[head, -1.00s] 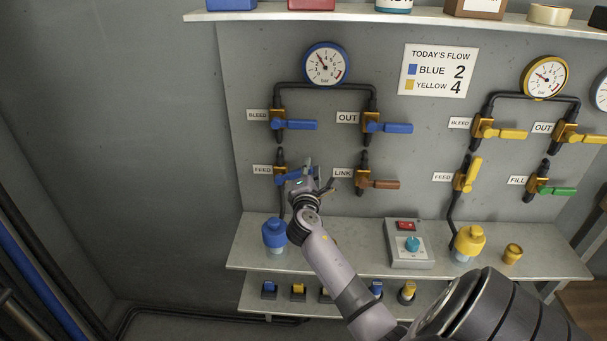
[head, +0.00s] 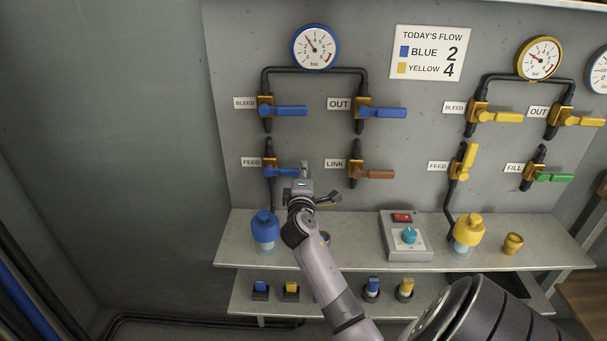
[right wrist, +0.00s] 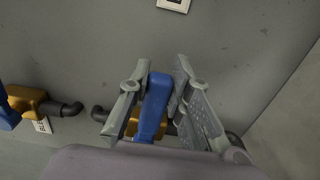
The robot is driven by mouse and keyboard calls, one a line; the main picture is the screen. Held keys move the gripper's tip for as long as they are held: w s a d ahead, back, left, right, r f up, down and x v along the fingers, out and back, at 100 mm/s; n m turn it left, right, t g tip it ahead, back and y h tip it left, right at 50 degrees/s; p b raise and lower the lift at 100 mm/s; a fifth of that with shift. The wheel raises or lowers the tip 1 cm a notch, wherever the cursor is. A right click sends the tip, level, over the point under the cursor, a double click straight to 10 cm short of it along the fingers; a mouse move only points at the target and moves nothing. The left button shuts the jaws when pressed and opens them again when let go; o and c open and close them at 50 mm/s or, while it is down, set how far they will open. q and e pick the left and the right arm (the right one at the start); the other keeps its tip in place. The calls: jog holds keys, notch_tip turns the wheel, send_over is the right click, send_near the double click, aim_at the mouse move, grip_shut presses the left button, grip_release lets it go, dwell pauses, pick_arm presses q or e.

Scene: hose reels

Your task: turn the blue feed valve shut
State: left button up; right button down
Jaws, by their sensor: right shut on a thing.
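The blue feed valve is on the wall panel beside its FEED label (head: 252,162). Its brass body (head: 269,163) sits on a black pipe. Its blue lever (head: 280,172) points right, about level, across the pipe. My right gripper (head: 303,175) is at the lever's outer end and hides part of it. In the right wrist view, the blue lever (right wrist: 155,105) stands between the fingers of my right gripper (right wrist: 162,72), which is shut on it. The brass body (right wrist: 131,126) is partly hidden behind them. My left gripper is not in view.
The brown LINK lever (head: 376,174) is close on the right. The blue bleed lever (head: 290,111) and blue out lever (head: 388,113) are above. A shelf (head: 345,251) below holds a blue-capped bottle (head: 264,228) and a control box (head: 405,235).

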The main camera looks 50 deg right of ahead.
jog(key=shift+f, duration=0.1)
jog(key=c, duration=1.4)
grip_release()
jog(key=shift+c, duration=0.2)
jog(key=shift+a, duration=0.1)
jog(key=v, duration=1.2)
